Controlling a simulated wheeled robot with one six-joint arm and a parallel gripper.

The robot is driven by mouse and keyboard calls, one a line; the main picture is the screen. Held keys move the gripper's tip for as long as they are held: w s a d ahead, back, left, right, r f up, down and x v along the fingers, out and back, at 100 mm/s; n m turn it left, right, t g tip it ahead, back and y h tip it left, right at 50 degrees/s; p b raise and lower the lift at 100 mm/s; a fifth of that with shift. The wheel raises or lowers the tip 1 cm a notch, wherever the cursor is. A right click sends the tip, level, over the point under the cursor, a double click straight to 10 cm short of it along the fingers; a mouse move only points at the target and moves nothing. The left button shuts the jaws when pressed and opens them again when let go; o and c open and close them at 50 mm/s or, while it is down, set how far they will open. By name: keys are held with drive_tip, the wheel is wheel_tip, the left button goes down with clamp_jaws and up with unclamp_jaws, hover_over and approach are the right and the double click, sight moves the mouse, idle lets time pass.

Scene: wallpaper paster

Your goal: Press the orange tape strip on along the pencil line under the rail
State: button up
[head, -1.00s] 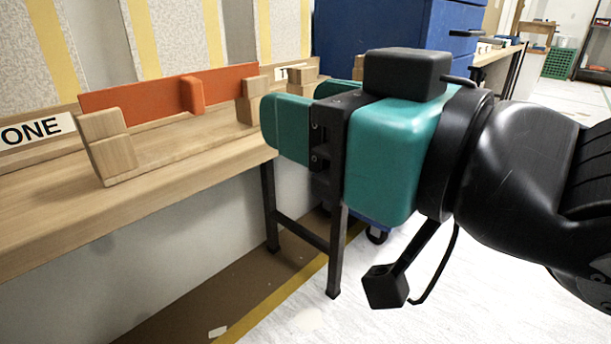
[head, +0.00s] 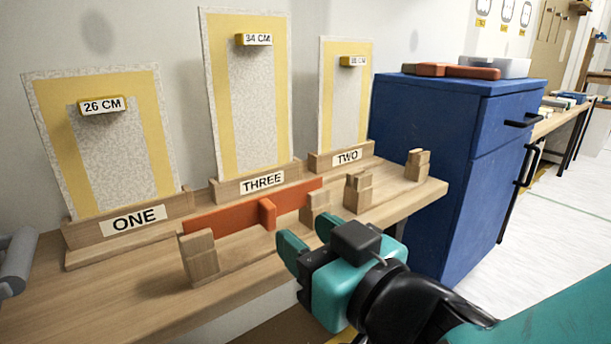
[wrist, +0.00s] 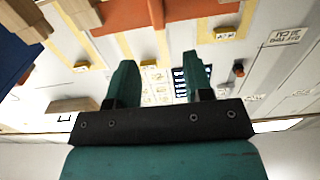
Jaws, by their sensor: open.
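The orange strip (head: 235,212) stands on edge on the wooden bench in the head view, with an upright orange grip block (head: 267,213) at its middle. Its ends sit by small wooden block stands (head: 199,256). It also shows at the top of the wrist view (wrist: 195,9). My gripper (head: 308,234) is open and empty, in front of the strip's right part and apart from it. In the wrist view nothing is between the fingers (wrist: 157,70). I cannot make out a pencil line or tell which piece is the rail.
Three wallpaper panels stand behind the bench (head: 130,283) above boards marked ONE (head: 135,219), THREE (head: 262,182) and TWO (head: 347,157). Yellow tags read 26 CM, 34 CM and one too small to read. More wooden stands (head: 358,195) are at right. A blue cabinet (head: 440,150) stands beyond.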

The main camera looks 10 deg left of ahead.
sight(272, 208)
drive_tip(key=p+x, duration=0.2)
drive_tip(key=x, duration=0.1)
drive_tip(key=p+x, duration=0.3)
drive_tip(key=x, duration=0.1)
drive_tip(key=shift+w+a+r, duration=0.15)
drive_tip(key=shift+w+r, duration=0.05)
drive_tip(key=shift+r, duration=0.05)
drive_tip(key=shift+w+a+f, duration=0.25)
drive_tip(key=shift+w+a, duration=0.15)
drive_tip(key=shift+a, duration=0.1)
clamp_jaws()
drive_tip(key=shift+r+p, duration=3.25)
drive_tip(key=shift+r, duration=0.3)
